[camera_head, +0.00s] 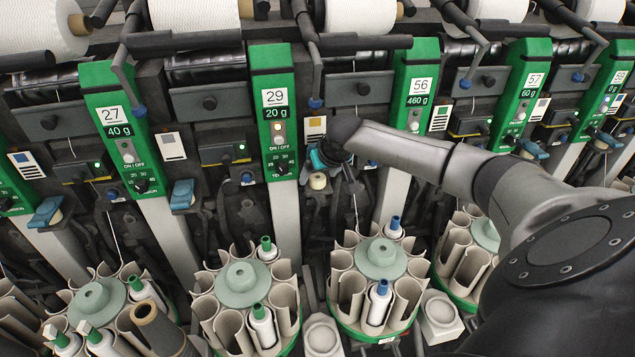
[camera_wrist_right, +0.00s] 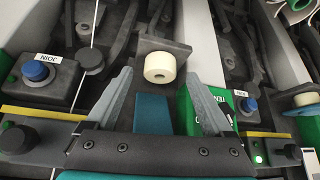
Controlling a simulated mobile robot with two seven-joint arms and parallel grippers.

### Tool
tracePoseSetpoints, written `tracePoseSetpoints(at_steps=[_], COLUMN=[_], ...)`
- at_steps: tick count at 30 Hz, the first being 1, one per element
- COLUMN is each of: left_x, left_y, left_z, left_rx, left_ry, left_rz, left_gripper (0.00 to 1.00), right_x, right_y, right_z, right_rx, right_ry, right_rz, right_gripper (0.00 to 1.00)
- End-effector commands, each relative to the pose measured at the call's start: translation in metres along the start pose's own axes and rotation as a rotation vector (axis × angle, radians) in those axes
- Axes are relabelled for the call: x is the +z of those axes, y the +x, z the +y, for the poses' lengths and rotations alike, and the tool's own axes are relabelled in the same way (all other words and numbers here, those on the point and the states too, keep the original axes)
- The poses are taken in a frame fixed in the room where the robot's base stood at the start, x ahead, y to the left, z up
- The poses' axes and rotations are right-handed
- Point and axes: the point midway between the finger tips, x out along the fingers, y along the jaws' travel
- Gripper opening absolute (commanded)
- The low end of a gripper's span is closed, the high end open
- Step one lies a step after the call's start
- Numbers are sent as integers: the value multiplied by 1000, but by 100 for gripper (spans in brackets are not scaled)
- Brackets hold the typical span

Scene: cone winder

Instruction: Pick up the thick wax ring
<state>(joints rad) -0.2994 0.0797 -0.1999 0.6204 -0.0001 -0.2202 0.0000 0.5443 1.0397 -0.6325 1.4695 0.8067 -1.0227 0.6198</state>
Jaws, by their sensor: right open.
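The thick wax ring, a cream cylinder with a small centre hole, sits at a dark bracket in the right wrist view (camera_wrist_right: 160,67). It also shows small in the head view (camera_head: 318,181), just right of the green panel numbered 29. My right gripper (camera_head: 335,165) is at the machine beside this panel, over the ring's spot. In the wrist view its two grey fingers (camera_wrist_right: 157,76) are apart and empty, with the ring beyond and between their tips. I cannot tell the exact gap to the ring. My left gripper is not in view.
The green panel (camera_head: 272,110) stands close beside the right gripper. A blue button on a dark box (camera_wrist_right: 36,72) is near one finger. Round bobbin magazines (camera_head: 240,280) stand below.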

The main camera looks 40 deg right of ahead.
Motion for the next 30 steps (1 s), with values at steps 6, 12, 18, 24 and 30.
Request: tracePoseSetpoints(at_steps=[6,12,18,24,30], left_x=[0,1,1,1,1], left_y=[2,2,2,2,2], left_z=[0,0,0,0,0], left_rx=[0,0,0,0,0], left_ry=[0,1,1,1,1], left_rz=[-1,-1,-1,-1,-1], left_gripper=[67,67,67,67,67], right_x=[0,0,0,0,0], right_y=[10,9,9,9,9], right_z=[0,0,0,0,0], right_rx=[0,1,1,1,1], right_ry=[-1,-1,-1,-1,-1], right_rz=[-1,0,-1,-1,-1], right_gripper=[86,84,61,39,16])
